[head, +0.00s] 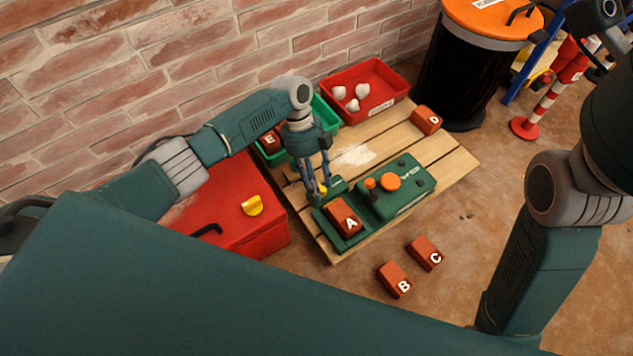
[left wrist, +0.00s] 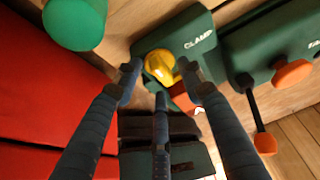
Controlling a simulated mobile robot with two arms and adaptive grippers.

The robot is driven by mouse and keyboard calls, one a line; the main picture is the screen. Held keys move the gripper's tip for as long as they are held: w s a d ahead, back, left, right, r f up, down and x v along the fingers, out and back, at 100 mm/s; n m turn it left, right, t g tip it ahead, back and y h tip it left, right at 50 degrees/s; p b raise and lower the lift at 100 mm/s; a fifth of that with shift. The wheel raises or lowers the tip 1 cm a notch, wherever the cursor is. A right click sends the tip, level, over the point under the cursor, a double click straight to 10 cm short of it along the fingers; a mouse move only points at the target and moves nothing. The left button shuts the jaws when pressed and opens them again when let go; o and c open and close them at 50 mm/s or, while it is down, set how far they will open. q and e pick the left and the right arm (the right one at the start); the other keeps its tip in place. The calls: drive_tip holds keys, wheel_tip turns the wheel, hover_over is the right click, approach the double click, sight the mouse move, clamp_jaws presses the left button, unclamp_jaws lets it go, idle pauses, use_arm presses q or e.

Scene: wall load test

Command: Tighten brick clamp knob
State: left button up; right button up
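The yellow clamp knob (left wrist: 160,67) sits on the green clamp (left wrist: 190,38) marked CLAMP. In the head view the knob (head: 322,189) is small and partly hidden by my fingers. My left gripper (head: 317,187) points down at it. In the left wrist view its three fingers (left wrist: 158,80) are spread, two tips either side of the knob and one below; contact cannot be told. Brick A (head: 344,217) lies in the green fixture (head: 350,242) beside the clamp; a brick edge (left wrist: 183,97) shows beside the knob. My right arm is at the right; its gripper is not seen.
A green unit with an orange knob (head: 390,181) stands right of the clamp on the pallet (head: 450,164). Bricks B (head: 394,279) and C (head: 425,253) lie on the floor, D (head: 426,120) on the pallet. A red box (head: 265,237), bins and brick wall bound the left and back.

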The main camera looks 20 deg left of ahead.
use_arm(q)
drive_tip(key=v, duration=1.2)
